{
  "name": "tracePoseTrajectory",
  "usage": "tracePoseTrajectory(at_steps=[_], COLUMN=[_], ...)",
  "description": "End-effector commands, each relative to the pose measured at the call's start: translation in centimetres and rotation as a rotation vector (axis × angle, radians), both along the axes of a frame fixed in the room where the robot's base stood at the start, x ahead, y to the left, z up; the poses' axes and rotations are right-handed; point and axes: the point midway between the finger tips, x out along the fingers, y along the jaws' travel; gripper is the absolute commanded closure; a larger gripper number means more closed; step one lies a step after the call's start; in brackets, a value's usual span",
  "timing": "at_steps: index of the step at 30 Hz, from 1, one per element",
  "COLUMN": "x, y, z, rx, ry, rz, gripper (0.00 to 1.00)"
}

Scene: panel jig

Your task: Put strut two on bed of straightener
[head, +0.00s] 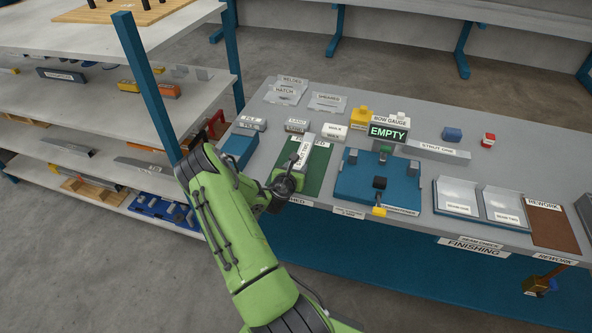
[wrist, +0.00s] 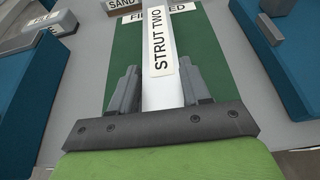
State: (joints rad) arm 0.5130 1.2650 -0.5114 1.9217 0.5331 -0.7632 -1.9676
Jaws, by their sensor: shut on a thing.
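Strut two (wrist: 158,45) is a pale bar with a "STRUT TWO" label; it also shows in the head view (head: 303,152). My gripper (wrist: 160,88) is shut on it, one finger on each side. In the head view my gripper (head: 284,182) is at the near end of the strut, over the green mat (head: 316,172) marked as finished. I cannot tell whether the strut touches the mat. The straightener (head: 347,190) is a blue block to the right of the mat, with grey blocks, a dark block and a yellow-ended handle on its bed.
The bow gauge (head: 391,121) behind the straightener reads "EMPTY". Strut one (head: 438,150) lies at the back right. Two trays (head: 457,196) and a brown rework mat (head: 545,222) are farther right. A blue block (head: 238,149) stands left of the mat. Shelves (head: 100,112) stand at left.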

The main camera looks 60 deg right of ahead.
Motion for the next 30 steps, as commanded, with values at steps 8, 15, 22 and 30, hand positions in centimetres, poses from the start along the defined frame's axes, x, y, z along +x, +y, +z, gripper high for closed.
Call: tracePoseTrajectory(at_steps=[8, 15, 22, 30], x=[0.0, 0.0, -0.2, -1.2], y=[0.0, 0.0, 1.3, 7.9], z=[-0.2, -0.2, 0.6, 3.2], rx=[0.0, 0.0, 0.002, 0.002], ry=[0.001, 0.001, 0.005, 0.007], rz=[-0.001, -0.001, 0.001, 0.004], gripper=[0.38, 0.28, 0.28, 0.28])
